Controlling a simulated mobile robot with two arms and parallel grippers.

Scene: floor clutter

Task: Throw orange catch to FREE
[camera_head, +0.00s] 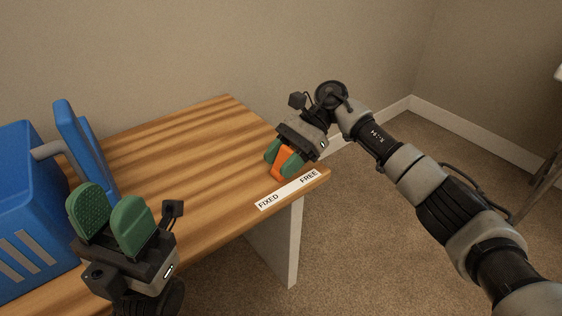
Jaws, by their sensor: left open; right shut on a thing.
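The orange catch (282,163) is at the table's right front corner, just behind the white label strip (288,190) that reads FIXED on its left and FREE on its right. My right gripper (283,156) is shut on the catch, with one green finger pad on each side of it. The gripper hides part of the catch and how it is mounted. My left gripper (110,222) is at the lower left, its two green pads apart and empty, in front of the table and well away from the catch.
A blue container (32,215) with a raised blue panel (82,150) and a grey bar stands at the table's left. The wooden tabletop (190,150) between it and the catch is bare. Carpeted floor lies to the right, with walls behind.

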